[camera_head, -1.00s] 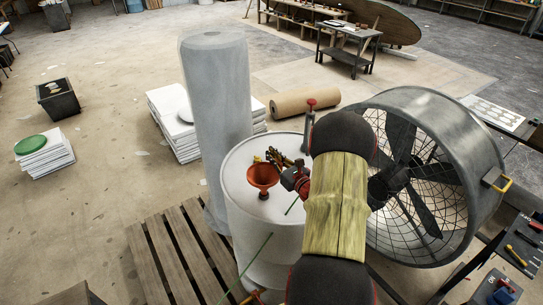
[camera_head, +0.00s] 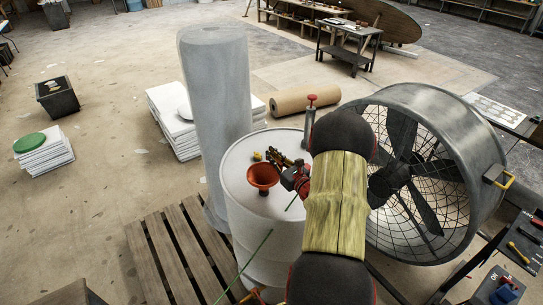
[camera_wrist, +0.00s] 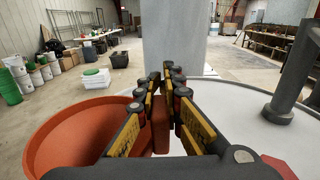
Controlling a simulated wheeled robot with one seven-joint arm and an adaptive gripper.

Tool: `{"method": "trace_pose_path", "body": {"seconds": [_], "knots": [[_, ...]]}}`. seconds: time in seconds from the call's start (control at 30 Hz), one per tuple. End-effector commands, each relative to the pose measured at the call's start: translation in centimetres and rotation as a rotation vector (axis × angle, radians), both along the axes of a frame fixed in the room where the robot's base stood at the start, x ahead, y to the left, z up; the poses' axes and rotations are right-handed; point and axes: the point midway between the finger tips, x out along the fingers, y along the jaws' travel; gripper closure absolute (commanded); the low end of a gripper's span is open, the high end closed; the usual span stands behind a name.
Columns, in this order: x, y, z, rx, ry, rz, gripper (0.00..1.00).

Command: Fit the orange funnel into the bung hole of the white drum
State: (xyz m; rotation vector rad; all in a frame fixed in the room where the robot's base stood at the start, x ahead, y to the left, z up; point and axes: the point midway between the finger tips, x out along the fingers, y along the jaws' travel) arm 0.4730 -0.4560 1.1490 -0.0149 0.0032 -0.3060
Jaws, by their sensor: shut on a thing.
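The white drum (camera_head: 240,218) stands in the middle of the head view, its flat lid facing up. The orange funnel (camera_head: 263,176) is upright over the lid, its wide mouth up. My gripper (camera_head: 284,163) is shut on the funnel from its right side. In the wrist view the funnel's bowl (camera_wrist: 75,135) is on the left, and an orange part of it shows between the fingers of my gripper (camera_wrist: 161,88). I cannot tell whether the spout touches the lid.
A tall wrapped roll (camera_head: 215,110) stands just behind and left of the drum. A large drum fan (camera_head: 440,115) is close on the right. A red-topped pump (camera_head: 310,118) rises at the lid's back right. A wooden pallet (camera_head: 165,262) lies front left. Open floor lies further left.

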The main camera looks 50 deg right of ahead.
Motion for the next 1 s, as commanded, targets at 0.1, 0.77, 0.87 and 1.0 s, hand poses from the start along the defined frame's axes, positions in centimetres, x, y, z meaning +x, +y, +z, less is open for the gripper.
{"method": "trace_pose_path", "body": {"seconds": [0.1, 0.77, 0.87, 1.0], "knots": [[0.0, 0.0, -0.3, 0.0, 0.0, 0.0, 1.0], [0.0, 0.0, -1.8, 0.0, 0.0, 0.0, 1.0], [0.0, 0.0, -1.7, 0.0, 0.0, 0.0, 0.88], [0.0, 0.0, -1.7, 0.0, 0.0, 0.0, 0.8]]}}
